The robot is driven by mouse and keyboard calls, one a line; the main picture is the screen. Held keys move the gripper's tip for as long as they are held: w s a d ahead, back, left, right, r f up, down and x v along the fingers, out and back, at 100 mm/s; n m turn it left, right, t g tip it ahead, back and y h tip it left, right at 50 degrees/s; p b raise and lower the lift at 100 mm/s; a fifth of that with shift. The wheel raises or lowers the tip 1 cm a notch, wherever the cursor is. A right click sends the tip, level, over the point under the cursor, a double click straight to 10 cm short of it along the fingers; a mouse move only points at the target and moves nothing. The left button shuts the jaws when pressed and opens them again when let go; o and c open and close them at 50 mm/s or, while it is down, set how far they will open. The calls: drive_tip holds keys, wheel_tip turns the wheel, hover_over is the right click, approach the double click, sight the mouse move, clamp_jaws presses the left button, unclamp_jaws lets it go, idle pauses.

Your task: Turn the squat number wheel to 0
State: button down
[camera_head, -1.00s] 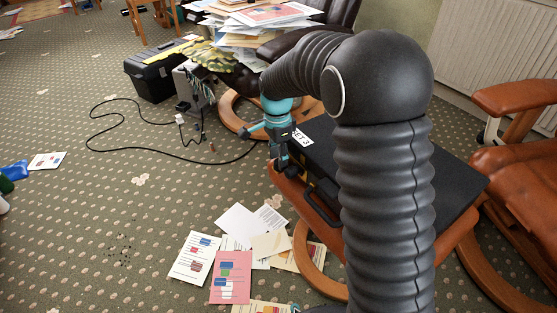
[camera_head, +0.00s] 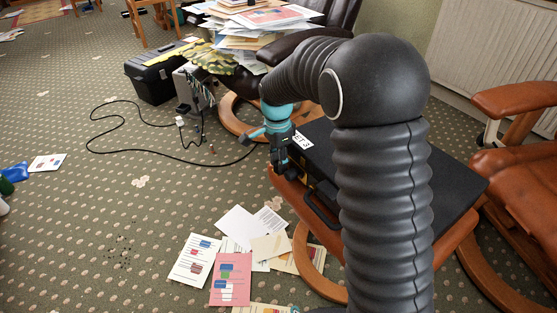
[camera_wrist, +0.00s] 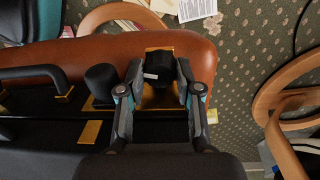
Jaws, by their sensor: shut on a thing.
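A black case (camera_head: 435,185) lies on a brown leather footstool, and its handle (camera_head: 322,208) faces the front. In the wrist view, a squat black wheel (camera_wrist: 163,68) with a small white mark sits at a gold plate (camera_wrist: 160,98) on the case's edge. My gripper (camera_wrist: 158,70) is shut on this wheel, one finger on each side. No digit on it can be read. A second black knob (camera_wrist: 102,80) stands to its left, outside the fingers. In the head view my gripper (camera_head: 283,168) is at the case's near left corner, and the wheel is hidden there.
The case handle (camera_wrist: 38,72) juts out left of the second knob. The footstool's leather (camera_wrist: 190,45) lies just beyond the wheel. Papers (camera_head: 232,275) lie on the carpet in front. A black cable (camera_head: 110,148) loops across the floor. A brown armchair (camera_head: 520,165) stands at the right.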

drive_tip(key=n+p, duration=0.1)
drive_tip(key=n, duration=0.2)
drive_tip(key=shift+r+n+p, duration=0.15)
drive_tip(key=shift+n+p, duration=0.15)
drive_tip(key=shift+p, duration=0.05)
drive_tip(key=n+p, duration=0.1)
drive_tip(key=n, duration=0.3)
drive_tip(key=shift+n, duration=0.3)
drive_tip(key=c, duration=1.1)
unclamp_jaws()
drive_tip(key=shift+o, duration=0.2)
